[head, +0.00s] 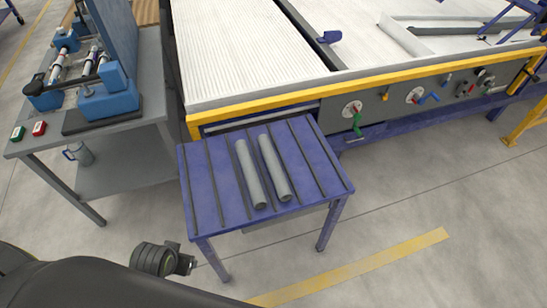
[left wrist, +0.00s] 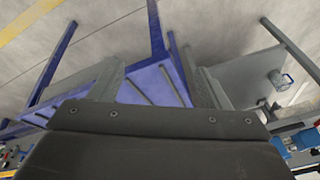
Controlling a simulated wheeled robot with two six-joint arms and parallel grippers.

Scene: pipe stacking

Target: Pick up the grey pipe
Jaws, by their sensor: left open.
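Two grey pipes lie side by side on the small blue table (head: 215,211) in the head view. The left pipe (head: 250,173) and the right pipe (head: 275,168) rest lengthwise between the table's dark strips, a small gap apart. My left gripper (left wrist: 160,66) is open and empty in the left wrist view, its two grey fingers spread. The blue table (left wrist: 155,88) shows beyond and between the fingers. No pipe can be made out in the left wrist view; the dark gripper body covers much of it. My right gripper is not in view.
A grey bench (head: 130,170) with blue equipment (head: 105,100) and a grey mug (head: 80,152) stands left of the table. A large machine with a yellow edge (head: 400,75) stands directly behind it. The floor in front, with a yellow stripe (head: 350,268), is clear.

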